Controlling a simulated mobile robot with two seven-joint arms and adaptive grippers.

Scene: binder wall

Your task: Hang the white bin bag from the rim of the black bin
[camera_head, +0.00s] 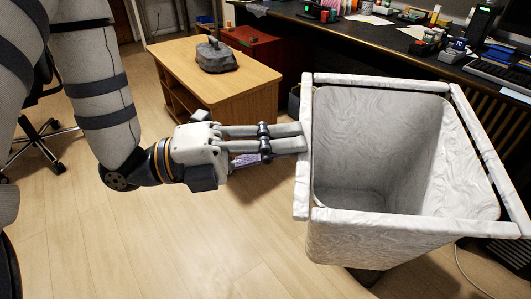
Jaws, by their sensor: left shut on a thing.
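The white bin bag (375,240) is a large, open-topped, box-like shape with a wrinkled surface, on the right of the head view. Its mouth faces up and its inside (375,150) is empty. Thick white folded strips run along its top edges, and dark gaps show between strip and bag at the back and right. The black bin is mostly hidden by the bag; a dark part (364,276) shows below it. My left gripper (303,138) reaches in from the left, its fingers shut on the bag's left top edge. My right gripper is out of view.
A wooden low table (215,85) with a grey rock-like object (216,56) stands behind my left gripper. A dark desk (400,45) with many small items and a keyboard runs along the back right. A chair base (45,140) is at the left. The front-left floor is clear.

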